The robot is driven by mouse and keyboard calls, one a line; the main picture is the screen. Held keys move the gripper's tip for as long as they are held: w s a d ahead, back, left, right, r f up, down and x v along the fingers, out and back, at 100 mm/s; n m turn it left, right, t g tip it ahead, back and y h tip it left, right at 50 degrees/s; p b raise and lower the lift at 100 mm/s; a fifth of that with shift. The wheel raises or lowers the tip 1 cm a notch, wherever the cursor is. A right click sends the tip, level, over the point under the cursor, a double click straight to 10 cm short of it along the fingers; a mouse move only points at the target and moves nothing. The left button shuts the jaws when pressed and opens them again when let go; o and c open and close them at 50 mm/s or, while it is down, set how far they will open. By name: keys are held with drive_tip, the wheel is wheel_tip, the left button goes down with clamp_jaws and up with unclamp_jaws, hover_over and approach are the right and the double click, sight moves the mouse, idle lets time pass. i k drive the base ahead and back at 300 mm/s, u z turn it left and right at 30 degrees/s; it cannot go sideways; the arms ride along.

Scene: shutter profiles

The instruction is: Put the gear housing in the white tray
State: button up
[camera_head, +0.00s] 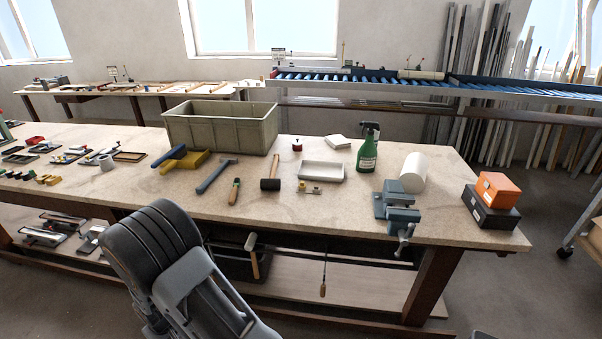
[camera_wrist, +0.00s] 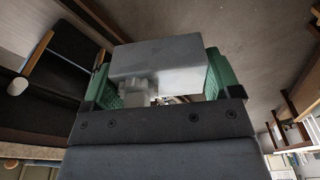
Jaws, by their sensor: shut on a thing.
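The white tray (camera_head: 321,171) is shallow and rectangular. It stands on the workbench right of the middle in the head view, with a small yellow item at its front edge. My gripper (camera_wrist: 157,72) shows in the wrist view with its green-padded fingers shut on a pale grey blocky part, the gear housing (camera_wrist: 165,58). The housing has a broad plain face and a smaller stepped section below it. The head view shows my arm in front of the bench, but my gripper and the housing are not visible there.
On the workbench (camera_head: 330,207), a mallet (camera_head: 270,172) lies left of the tray. A large bin (camera_head: 221,126) stands behind left.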

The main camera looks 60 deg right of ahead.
sight(321, 170)
drive_tip(key=i, duration=0.1)
drive_tip(key=z, duration=0.95)
